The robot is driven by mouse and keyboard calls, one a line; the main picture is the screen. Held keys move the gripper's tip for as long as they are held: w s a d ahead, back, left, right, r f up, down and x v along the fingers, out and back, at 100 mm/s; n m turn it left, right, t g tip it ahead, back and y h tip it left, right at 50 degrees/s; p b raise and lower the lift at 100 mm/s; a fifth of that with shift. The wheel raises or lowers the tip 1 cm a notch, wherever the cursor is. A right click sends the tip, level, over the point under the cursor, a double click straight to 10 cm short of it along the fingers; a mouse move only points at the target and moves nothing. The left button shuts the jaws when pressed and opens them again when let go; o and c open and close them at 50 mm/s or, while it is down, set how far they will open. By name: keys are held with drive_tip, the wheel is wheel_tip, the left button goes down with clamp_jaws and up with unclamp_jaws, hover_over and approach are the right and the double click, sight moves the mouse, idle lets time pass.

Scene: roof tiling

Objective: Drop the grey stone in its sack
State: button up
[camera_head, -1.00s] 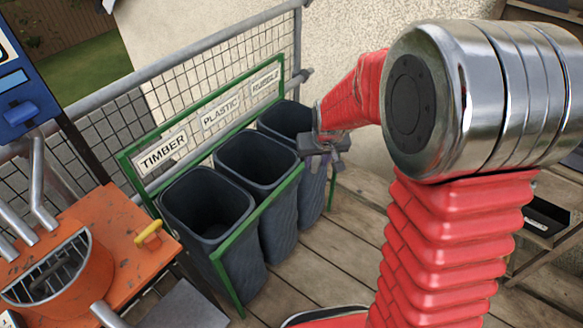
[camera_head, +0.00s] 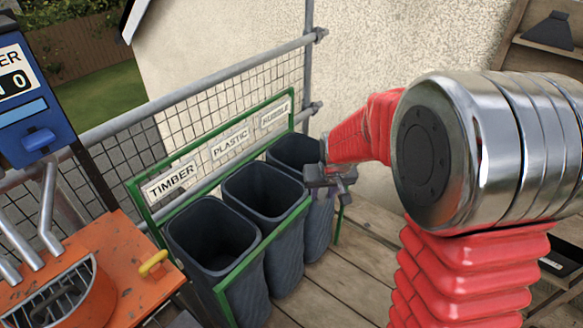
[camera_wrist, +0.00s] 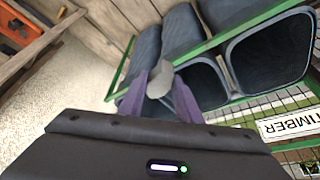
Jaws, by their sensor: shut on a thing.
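My gripper (camera_head: 328,181) is at the front right of the rubble sack (camera_head: 296,150), the far one of three dark sacks in a green frame. In the wrist view my gripper (camera_wrist: 160,88) is shut on the grey stone (camera_wrist: 160,78), which sits between the two purple-grey fingers. The stone cannot be made out in the head view. The sign RUBBLE (camera_head: 275,115) stands behind the far sack. The sack's mouth is partly hidden by my arm and gripper.
The plastic sack (camera_head: 262,190) and timber sack (camera_head: 212,232) stand nearer, both open at the top. A mesh guard rail (camera_head: 210,88) runs behind them. An orange machine (camera_head: 120,262) stands at the left. The plank floor (camera_head: 360,260) at the right is clear.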

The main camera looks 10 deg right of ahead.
drive_tip(key=shift+a, duration=0.2)
drive_tip(key=shift+d, duration=0.1)
drive_tip(key=d, duration=0.7)
drive_tip(key=shift+s+a, duration=0.1)
